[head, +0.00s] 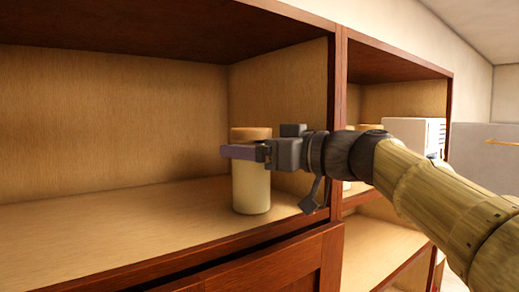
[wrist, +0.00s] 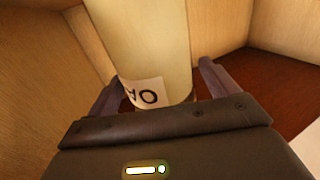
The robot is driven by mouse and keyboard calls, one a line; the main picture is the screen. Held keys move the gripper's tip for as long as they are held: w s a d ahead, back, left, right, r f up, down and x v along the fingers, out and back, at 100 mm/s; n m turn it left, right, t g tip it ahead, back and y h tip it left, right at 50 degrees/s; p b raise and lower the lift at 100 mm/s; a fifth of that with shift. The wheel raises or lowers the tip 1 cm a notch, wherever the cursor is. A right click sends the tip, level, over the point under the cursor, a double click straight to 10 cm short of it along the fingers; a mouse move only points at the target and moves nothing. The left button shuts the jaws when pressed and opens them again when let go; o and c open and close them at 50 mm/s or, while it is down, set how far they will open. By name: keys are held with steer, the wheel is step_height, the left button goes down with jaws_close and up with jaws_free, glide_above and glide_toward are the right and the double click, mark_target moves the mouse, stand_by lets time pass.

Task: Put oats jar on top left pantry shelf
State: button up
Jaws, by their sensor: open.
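The oats jar (head: 251,190) is a pale cream cylinder with a tan lid. It stands upright on the left shelf (head: 110,225), near the shelf's right wall. In the wrist view the jar (wrist: 145,45) shows a white label with part of its lettering. My gripper (head: 238,152) is open at the jar's upper part, just below the lid. In the wrist view its two fingers (wrist: 158,88) lie on either side of the jar. Whether a finger touches the jar cannot be told.
A wooden divider (head: 337,120) separates this shelf from the right-hand compartment. There, a white box (head: 415,132) and other jars, partly hidden by my arm, stand on a shelf. The left shelf is bare to the left of the jar. A drawer front (head: 270,268) lies below.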

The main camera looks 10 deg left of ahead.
steer(key=shift+r, duration=0.15)
steer(key=b+v, duration=0.6)
steer(key=v, duration=0.6)
